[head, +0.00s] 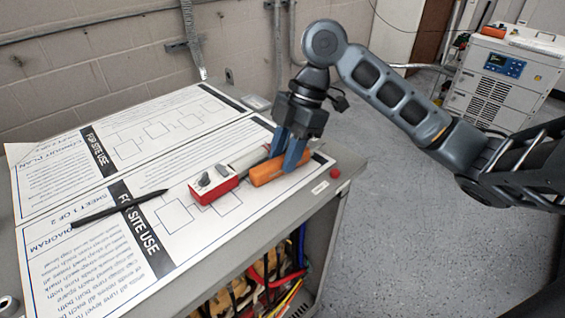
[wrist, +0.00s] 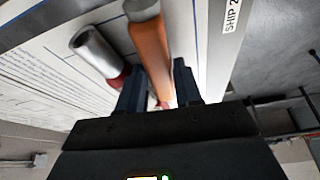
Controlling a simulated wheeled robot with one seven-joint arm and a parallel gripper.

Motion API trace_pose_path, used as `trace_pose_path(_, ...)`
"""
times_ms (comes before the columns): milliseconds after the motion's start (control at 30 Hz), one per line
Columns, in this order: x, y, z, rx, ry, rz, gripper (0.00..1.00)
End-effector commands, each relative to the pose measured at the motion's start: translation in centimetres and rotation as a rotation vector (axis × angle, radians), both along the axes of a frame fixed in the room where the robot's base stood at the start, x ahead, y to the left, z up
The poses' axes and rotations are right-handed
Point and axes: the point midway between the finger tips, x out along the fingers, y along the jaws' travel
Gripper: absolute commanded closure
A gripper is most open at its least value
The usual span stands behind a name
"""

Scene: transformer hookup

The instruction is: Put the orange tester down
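The orange tester (head: 266,174) is a short orange cylinder at the right end of the cabinet top, low over or on the printed sheet; I cannot tell whether it touches. My gripper (head: 288,158) points down with its blue fingers on either side of the tester, shut on it. The near finger hides part of it. In the wrist view the tester (wrist: 150,50) runs between the two fingertips (wrist: 160,80), with a pale grey end at the top.
A black pen (head: 118,208) lies further left on the sheets (head: 70,255). A red knob (head: 335,173) sits near the right edge. The cabinet front is open, showing wires (head: 270,275).

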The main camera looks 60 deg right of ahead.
Motion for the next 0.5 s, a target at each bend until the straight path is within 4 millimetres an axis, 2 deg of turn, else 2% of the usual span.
trace_pose_path(167,0.01,-0.02,0.01,0.000,-0.001,0.000,0.66)
trace_pose_path(500,0.01,-0.03,0.03,0.000,-0.001,0.000,0.98)
